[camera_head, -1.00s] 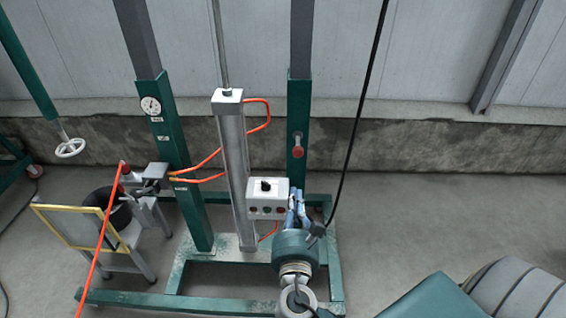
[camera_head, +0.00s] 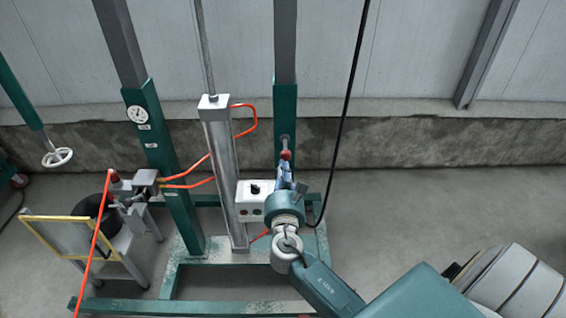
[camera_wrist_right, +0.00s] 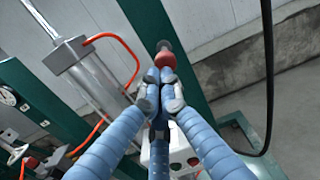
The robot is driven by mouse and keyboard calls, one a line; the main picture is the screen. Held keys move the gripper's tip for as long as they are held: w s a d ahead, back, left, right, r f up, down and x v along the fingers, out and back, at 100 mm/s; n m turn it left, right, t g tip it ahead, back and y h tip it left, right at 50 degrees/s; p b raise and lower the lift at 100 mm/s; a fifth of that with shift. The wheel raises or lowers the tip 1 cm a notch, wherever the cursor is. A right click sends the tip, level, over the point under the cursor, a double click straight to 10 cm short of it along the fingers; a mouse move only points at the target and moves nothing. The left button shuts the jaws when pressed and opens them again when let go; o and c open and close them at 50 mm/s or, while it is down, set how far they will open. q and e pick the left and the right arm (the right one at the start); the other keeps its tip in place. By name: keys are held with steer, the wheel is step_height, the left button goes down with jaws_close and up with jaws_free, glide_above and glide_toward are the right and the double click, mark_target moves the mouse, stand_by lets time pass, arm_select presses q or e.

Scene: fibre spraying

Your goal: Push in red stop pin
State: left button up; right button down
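The red stop pin (camera_head: 286,155) sticks out from the right green post (camera_head: 285,115) of the frame. In the right wrist view its red knob (camera_wrist_right: 165,61) shows just beyond my fingertips. My right gripper (camera_head: 285,168) is just below the pin in the head view. In the right wrist view its blue fingers (camera_wrist_right: 160,90) are drawn together at the tips, with nothing seen between them. I cannot tell whether the fingertips touch the knob. My left gripper is not in view.
A white control box (camera_head: 251,198) with a black knob is left of my right gripper. A grey cylinder (camera_head: 221,170) with orange hoses stands beside it. A black cable (camera_head: 345,110) hangs to the right. The floor (camera_head: 400,215) at right is mostly clear.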

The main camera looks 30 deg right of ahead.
mark_target(283, 158)
steer(key=shift+x, duration=0.95)
steer(key=x, duration=0.5)
steer(key=shift+d, duration=0.1)
steer(key=shift+s+r, duration=0.1)
steer(key=shift+r, duration=0.05)
